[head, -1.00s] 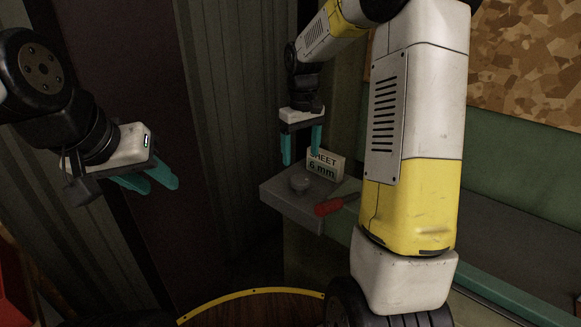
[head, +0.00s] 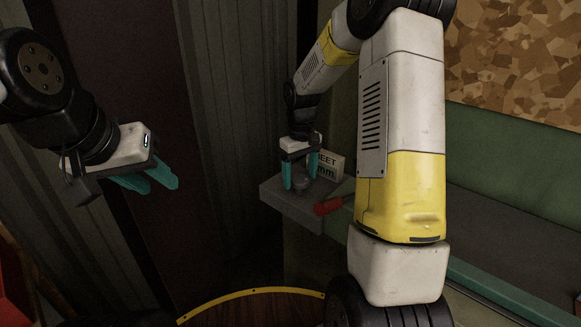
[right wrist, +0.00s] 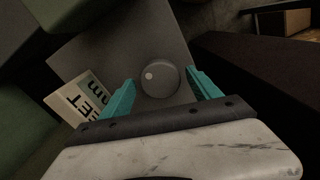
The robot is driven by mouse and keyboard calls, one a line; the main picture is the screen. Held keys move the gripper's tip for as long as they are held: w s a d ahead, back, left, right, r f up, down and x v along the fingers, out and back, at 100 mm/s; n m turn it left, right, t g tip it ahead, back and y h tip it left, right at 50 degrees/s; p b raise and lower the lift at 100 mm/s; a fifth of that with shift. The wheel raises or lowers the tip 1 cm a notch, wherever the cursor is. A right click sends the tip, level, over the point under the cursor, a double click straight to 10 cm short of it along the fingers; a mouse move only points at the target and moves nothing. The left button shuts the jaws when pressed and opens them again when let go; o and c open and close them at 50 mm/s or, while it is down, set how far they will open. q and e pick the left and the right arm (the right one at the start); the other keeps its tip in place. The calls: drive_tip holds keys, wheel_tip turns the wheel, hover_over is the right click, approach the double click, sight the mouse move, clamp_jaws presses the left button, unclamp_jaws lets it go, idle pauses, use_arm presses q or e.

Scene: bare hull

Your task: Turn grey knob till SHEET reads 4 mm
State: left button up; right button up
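The grey knob (head: 300,183) stands on a grey box-like ledge (head: 291,207). In the right wrist view the knob (right wrist: 160,79) is round with a small pale dot on its top. My right gripper (head: 300,182) points down over the knob, its teal fingers open on either side with gaps to it. The white SHEET sign (head: 331,164) stands behind the knob. Its number is hidden behind the right gripper now; only "mm" shows. The sign also shows upside down in the right wrist view (right wrist: 78,105). My left gripper (head: 150,184) hangs at the left, away from the ledge, its teal fingers apart.
A green bench with a dark top (head: 490,205) runs along the right. A corrugated wall (head: 225,130) rises behind and left of the ledge.

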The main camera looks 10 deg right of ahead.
drive_tip(key=c, duration=1.2)
drive_tip(key=m, duration=0.5)
drive_tip(key=shift+m, duration=0.4)
drive_tip(key=m, duration=0.5)
drive_tip(key=shift+m, duration=0.4)
drive_tip(key=o, duration=1.4)
